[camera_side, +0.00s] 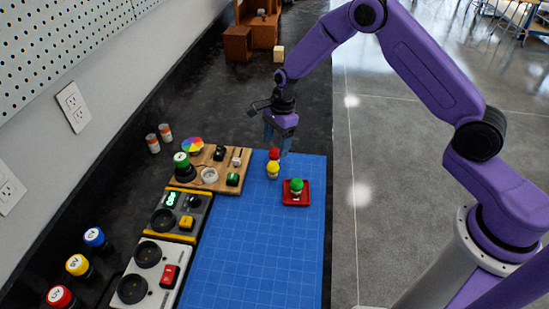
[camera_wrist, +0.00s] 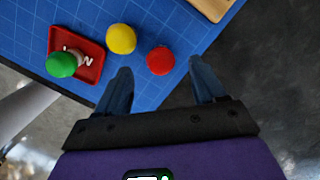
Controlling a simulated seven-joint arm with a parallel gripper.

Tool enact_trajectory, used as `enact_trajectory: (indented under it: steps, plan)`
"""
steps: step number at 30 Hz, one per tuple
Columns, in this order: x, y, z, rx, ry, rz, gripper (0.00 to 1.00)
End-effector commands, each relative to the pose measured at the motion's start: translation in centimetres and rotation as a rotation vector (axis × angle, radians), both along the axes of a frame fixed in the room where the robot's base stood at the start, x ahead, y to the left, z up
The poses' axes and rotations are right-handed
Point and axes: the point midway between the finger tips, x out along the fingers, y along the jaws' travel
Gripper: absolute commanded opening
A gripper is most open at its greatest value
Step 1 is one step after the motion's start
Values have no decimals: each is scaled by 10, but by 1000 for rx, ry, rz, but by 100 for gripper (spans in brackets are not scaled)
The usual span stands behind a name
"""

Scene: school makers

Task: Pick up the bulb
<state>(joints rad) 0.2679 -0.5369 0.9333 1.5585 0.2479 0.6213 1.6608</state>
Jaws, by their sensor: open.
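Three small bulbs are near my gripper. The red bulb (camera_side: 274,153) stands on the blue mat near its far edge; in the wrist view (camera_wrist: 160,61) it lies just beyond the gap between my fingertips. The yellow bulb (camera_side: 272,169) is beside it on the mat, and left of it in the wrist view (camera_wrist: 121,38). The green bulb (camera_side: 296,184) sits in a small red tray (camera_side: 286,201), also seen in the wrist view (camera_wrist: 62,64). My gripper (camera_side: 279,146) points down over the mat's far end, open and empty. In the wrist view (camera_wrist: 161,76) nothing is between its fingers.
The blue gridded mat (camera_side: 255,265) is mostly clear in front. Left of it are a wooden board (camera_side: 222,186) with parts, two socket panels, and capped jars. Two small cylinders (camera_side: 153,143) and wooden blocks (camera_side: 237,43) stand farther back. The counter's right edge drops to the floor.

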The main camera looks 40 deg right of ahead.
Motion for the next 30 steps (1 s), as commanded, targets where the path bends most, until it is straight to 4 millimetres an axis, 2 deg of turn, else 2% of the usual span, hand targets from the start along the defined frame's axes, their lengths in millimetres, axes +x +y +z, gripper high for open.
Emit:
enact_trajectory:
  steps: [3, 6, 15, 17, 21, 30]
  plan:
    - [0, 1, -17, 0, 3, 0, 69]
    - [0, 3, -26, 0, 1, 0, 69]
    - [0, 4, -29, 1, -1, 0, 69]
    - [0, 4, -29, 1, 0, 0, 53]
    - [0, 4, -29, 0, 0, 0, 9]
    - [0, 4, -28, 0, 0, 0, 9]
